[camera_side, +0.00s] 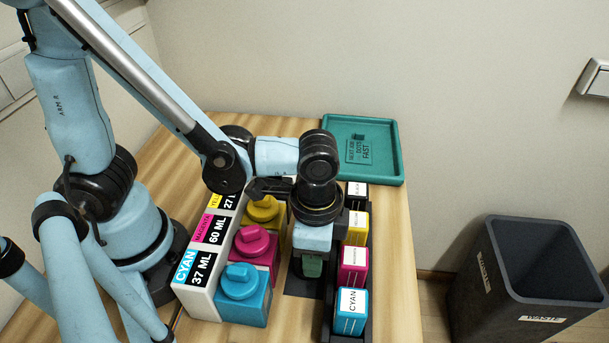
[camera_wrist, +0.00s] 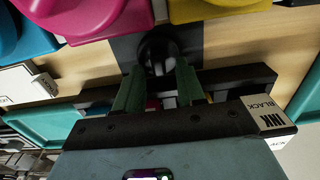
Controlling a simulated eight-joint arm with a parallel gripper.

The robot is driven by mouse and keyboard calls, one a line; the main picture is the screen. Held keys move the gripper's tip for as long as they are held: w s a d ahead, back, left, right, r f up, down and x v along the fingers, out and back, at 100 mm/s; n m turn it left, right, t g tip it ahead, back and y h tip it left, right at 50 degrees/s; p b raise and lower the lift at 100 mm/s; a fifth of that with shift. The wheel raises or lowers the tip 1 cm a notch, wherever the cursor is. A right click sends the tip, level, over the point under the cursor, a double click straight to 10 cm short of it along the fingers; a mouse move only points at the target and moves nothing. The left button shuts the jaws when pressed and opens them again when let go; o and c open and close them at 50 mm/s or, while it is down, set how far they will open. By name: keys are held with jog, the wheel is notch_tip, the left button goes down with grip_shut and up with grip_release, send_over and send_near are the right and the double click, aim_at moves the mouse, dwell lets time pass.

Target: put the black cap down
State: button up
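My gripper points down in the side view (camera_side: 312,266), over a dark square pad (camera_side: 302,286) between the bottles and the cartridge rack. In the wrist view its two green fingers (camera_wrist: 160,78) close in on either side of the black cap (camera_wrist: 158,48), a round dark piece with a knob. The fingers appear to grip the knob. The cap is over the dark pad (camera_wrist: 192,42); I cannot tell whether it touches it. In the side view the cap is hidden by my gripper.
A rack with black (camera_side: 357,192), yellow (camera_side: 357,228), magenta (camera_side: 353,266) and cyan (camera_side: 350,310) cartridges stands close right. A teal tray (camera_side: 393,150) lies behind; a waste bin (camera_side: 500,300) stands off the table.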

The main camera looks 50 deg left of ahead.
notch_tip(320, 180, up, 12)
jog(key=w+a+n+t, duration=0.3)
jog(key=a+n, duration=0.1)
jog(key=a, duration=0.4)
jog(key=w+a+n+t, duration=0.3)
jog(key=a+n+t, duration=0.1)
jog(key=a, duration=0.4)
jog(key=shift+w+a+n, duration=0.15)
jog(key=shift+a+n, duration=0.05)
jog(key=shift+n, duration=0.3)
